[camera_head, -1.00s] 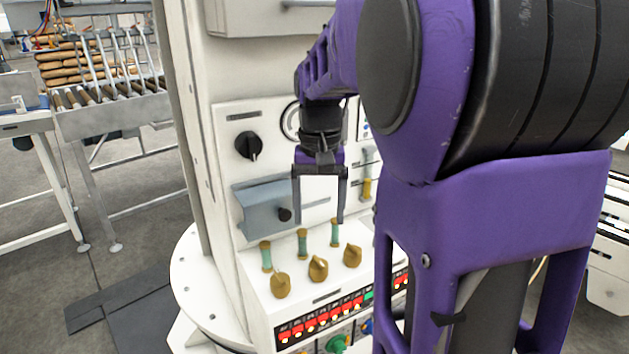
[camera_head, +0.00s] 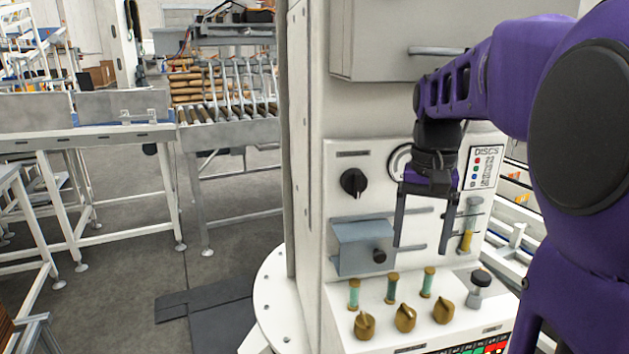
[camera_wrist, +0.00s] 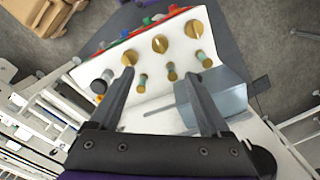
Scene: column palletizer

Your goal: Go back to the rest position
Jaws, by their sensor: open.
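My gripper (camera_head: 425,222) is open and empty in the head view, in front of the white control panel (camera_head: 338,190) of the column. Its two dark fingers point down, over the rear of the sloped console. In the wrist view my gripper (camera_wrist: 165,95) also shows open, with nothing between its fingers. Beyond the fingertips are brass knobs (camera_wrist: 160,44) and small green-and-brass cylinders (camera_wrist: 171,72). A blue-grey box (camera_wrist: 222,95) lies behind and beside one finger. My purple arm reaches in from the right of the head view.
On the panel are a black rotary knob (camera_head: 353,181), the blue-grey box (camera_head: 355,247) on slotted rails and a glass tube (camera_head: 469,226). Brass knobs (camera_head: 405,318) stand on the console. A conveyor (camera_head: 225,130) is at the back left. Open floor (camera_head: 130,230) lies left of the column.

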